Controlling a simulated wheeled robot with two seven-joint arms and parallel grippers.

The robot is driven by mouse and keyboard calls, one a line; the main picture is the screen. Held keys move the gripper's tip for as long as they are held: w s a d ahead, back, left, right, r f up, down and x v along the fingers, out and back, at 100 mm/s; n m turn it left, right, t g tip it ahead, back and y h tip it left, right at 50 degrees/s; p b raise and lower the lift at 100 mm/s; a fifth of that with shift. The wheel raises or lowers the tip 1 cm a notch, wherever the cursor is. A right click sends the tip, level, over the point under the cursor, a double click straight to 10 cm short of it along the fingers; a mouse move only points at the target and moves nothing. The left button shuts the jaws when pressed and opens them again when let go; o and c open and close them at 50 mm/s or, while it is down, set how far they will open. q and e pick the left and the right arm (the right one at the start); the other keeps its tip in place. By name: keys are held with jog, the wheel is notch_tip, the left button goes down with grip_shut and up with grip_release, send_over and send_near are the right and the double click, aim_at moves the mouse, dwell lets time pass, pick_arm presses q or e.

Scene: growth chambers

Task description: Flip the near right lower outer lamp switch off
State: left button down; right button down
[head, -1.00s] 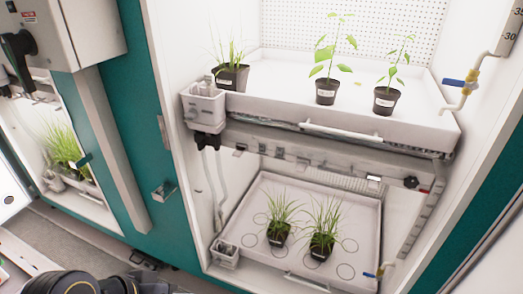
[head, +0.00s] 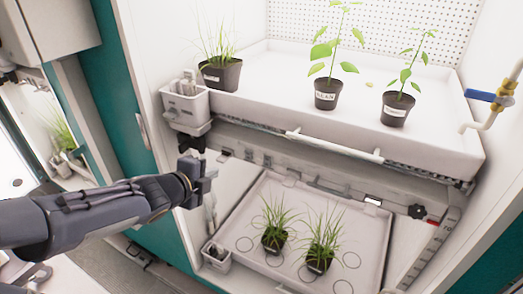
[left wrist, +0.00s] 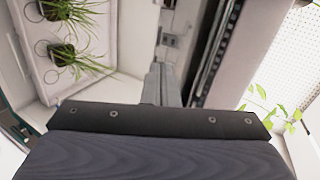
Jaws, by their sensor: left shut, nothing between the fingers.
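The lamp rail (head: 330,187) runs under the upper tray of the open chamber and carries several small switch-like fittings. One small fitting (head: 226,152) sits near its left end, close to my left gripper. I cannot tell which fitting is the near right lower outer lamp switch, nor its on or off position. My left gripper (head: 208,172) is shut and empty, in front of the rail's left end, below the grey box. In the left wrist view the shut fingers (left wrist: 160,82) point toward a grey switch plate (left wrist: 172,40) on the rail; contact is not visible. My right gripper is not in view.
The upper tray (head: 300,115) holds three potted plants. The lower tray (head: 350,230) holds two grass pots. A grey box (head: 185,105) hangs at the upper tray's left corner. A black knob (head: 418,211) and a blue-handled valve (head: 490,97) are at the right.

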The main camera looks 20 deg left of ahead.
pick_arm(q)
jog(key=shift+w+d+m, duration=0.35)
jog(key=shift+m, duration=0.15)
jog(key=shift+f, duration=0.1)
jog(key=b, duration=0.3)
send_near(248, 154)
notch_tip(248, 154, down, 3)
jog(key=w+p, duration=0.1)
jog(key=w, duration=0.4)
jog(key=shift+d, duration=0.15)
jog(key=shift+w, duration=0.45)
